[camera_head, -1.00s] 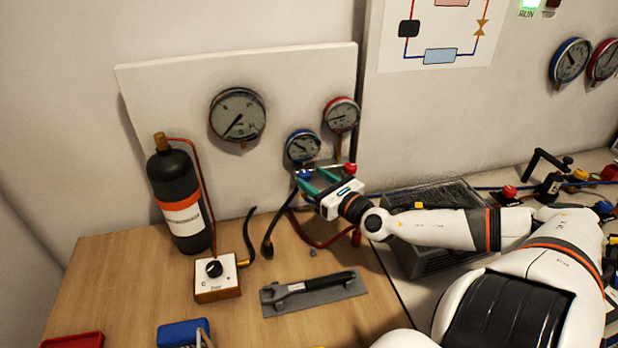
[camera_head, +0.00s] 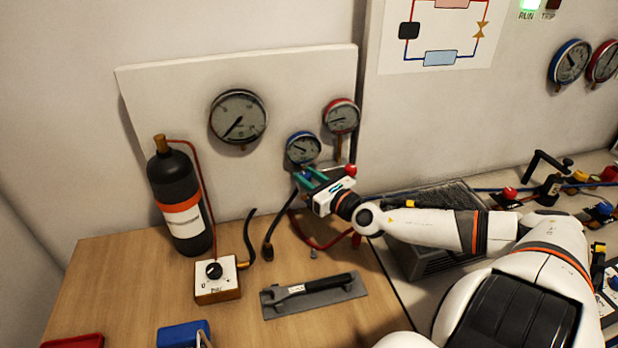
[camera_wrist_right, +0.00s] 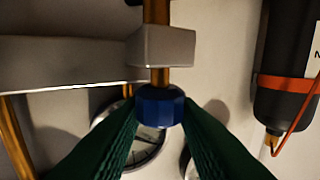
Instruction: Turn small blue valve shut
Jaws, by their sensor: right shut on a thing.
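The small blue valve (camera_wrist_right: 160,105) is a ridged blue knob on a brass stem in the right wrist view. The green fingers of my right gripper (camera_wrist_right: 160,118) are shut on it, one finger on each side. In the head view my right gripper (camera_head: 308,178) is at the manifold under the blue-rimmed gauge (camera_head: 303,149), and its fingers and body largely hide the blue valve. A red knob (camera_head: 351,170) shows just right of the gripper, under the red-rimmed gauge (camera_head: 341,116). My left gripper is not in view.
A large gauge (camera_head: 238,116) is on the white board (camera_head: 170,85). A black cylinder (camera_head: 181,195) stands left. A switch box (camera_head: 216,278) and a tool on a grey tray (camera_head: 315,295) lie in front. Hoses hang below the manifold.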

